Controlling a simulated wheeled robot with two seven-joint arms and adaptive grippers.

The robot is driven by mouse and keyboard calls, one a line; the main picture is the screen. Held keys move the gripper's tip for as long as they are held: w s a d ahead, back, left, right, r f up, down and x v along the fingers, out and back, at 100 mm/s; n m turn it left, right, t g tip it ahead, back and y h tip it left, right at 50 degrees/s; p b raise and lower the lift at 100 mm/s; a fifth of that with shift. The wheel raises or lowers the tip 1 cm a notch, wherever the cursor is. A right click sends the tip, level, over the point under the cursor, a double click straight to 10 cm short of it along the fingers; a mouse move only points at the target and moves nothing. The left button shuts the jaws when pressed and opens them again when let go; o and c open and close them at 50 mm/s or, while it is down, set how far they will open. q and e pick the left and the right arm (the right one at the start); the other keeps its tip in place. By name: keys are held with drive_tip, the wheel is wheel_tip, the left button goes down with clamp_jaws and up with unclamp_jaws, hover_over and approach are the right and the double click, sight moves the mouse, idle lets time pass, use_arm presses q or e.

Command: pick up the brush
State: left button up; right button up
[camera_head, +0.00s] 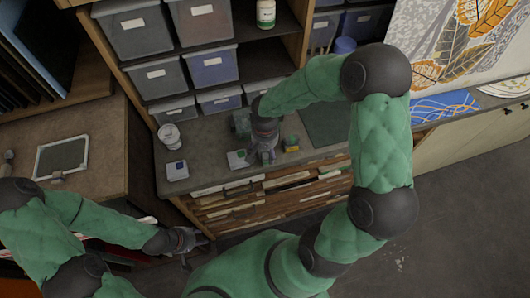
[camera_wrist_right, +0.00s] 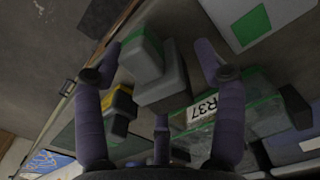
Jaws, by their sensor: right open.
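I cannot make out a brush for certain in either view. My right gripper (camera_head: 265,152) is low over the grey counter among small boxes. In the right wrist view its purple-grey fingers are spread open (camera_wrist_right: 158,75), with a grey and green block (camera_wrist_right: 160,72) showing between them. I cannot tell whether they touch it. My left gripper (camera_head: 190,244) hangs at the lower left, away from the counter; its fingers are too small to judge.
A clear green-edged box labelled R37 (camera_wrist_right: 235,112) and a yellow-and-grey item (camera_wrist_right: 119,108) lie close to the right fingers. A white cup (camera_head: 170,136) stands left on the counter (camera_head: 200,150). Grey bins (camera_head: 135,28) fill the shelves behind. A dark green mat (camera_head: 325,124) lies right of the gripper.

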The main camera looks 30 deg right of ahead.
drive_tip(key=c, duration=1.4)
drive_tip(key=shift+o, duration=0.2)
drive_tip(key=shift+r, duration=0.1)
drive_tip(key=shift+r, duration=0.45)
wheel_tip(320, 180, up, 2)
drive_tip(key=shift+r, duration=0.2)
drive_tip(key=s+a+r, duration=0.7)
drive_tip(key=s+r, duration=0.2)
drive_tip(key=s, duration=0.3)
drive_tip(key=shift+r, duration=0.3)
